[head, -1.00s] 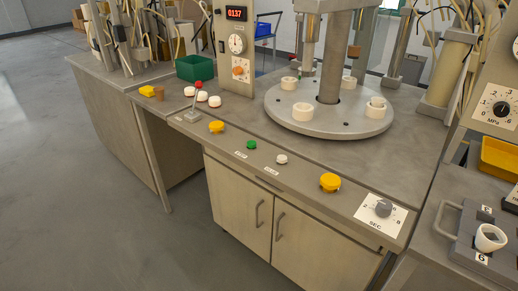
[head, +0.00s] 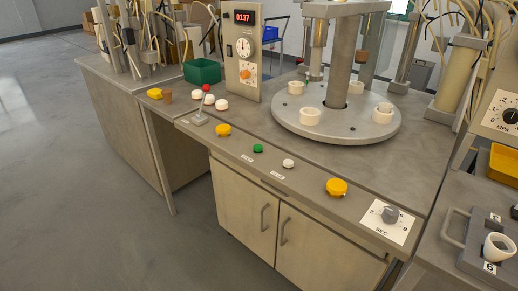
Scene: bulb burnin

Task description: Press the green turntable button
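The green button (head: 258,148) is a small round cap on the sloped front strip of the workbench, with a small white label beside it. A white button (head: 288,163) sits to its right. Large yellow buttons stand on either side, one at the left (head: 223,130) and one at the right (head: 337,187). The grey round turntable (head: 350,130) lies behind on the bench top, with white ring-shaped holders on it. Neither of my grippers shows in the head view.
A red-tipped lever (head: 200,117) stands left of the buttons. A dial marked SEC (head: 390,214) is at the right end of the strip. A control panel (head: 243,50) reading 0137 and a green bin (head: 202,71) stand behind. Grey floor is open at front left.

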